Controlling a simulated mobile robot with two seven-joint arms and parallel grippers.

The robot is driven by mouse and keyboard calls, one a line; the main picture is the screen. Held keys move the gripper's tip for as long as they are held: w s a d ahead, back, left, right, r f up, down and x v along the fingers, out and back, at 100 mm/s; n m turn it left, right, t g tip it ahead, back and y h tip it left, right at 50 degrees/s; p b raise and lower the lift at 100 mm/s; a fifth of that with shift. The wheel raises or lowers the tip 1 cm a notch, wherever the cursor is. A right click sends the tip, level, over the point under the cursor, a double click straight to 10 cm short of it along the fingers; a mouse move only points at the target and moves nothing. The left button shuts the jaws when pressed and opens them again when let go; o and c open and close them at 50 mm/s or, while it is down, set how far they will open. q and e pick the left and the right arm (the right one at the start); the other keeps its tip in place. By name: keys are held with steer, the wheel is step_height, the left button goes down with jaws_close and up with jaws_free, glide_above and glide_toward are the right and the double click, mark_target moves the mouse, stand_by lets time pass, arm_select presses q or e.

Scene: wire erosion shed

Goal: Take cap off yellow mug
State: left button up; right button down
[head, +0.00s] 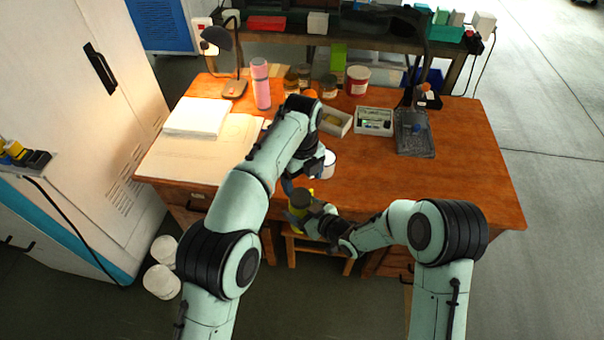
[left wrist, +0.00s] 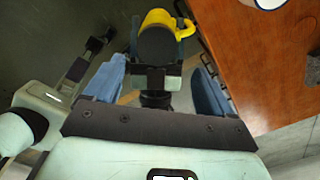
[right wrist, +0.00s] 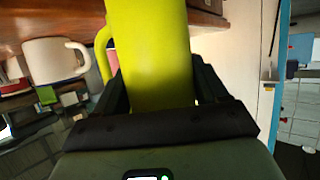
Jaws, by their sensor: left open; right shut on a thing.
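The yellow mug (head: 295,215) is held upright in front of the desk's front edge. My right gripper (head: 306,214) is shut on its body; in the right wrist view the yellow wall (right wrist: 150,50) fills the space between the fingers, with the handle at left. A dark round top (left wrist: 157,45), apparently the cap, covers the mug in the left wrist view. My left gripper (head: 303,178) is open and empty just above the mug. Its blue fingers are spread apart in the left wrist view, with the mug farther off, beyond the fingertips.
A white mug (head: 327,166) stands near the desk's (head: 450,185) front edge, close to my left gripper. A pink bottle (head: 261,84), several jars, trays and papers are farther back. The desk's right side is clear. A stool (head: 345,250) is below.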

mark_target(303, 195)
arm_select(q)
step_height(303, 195, down, 7)
steer(key=shift+r, duration=0.15)
steer(key=c, duration=1.1)
steer(key=n, duration=0.7)
steer(key=shift+w+d+r, duration=0.15)
steer(key=shift+w, duration=0.1)
steer(key=o, duration=1.2)
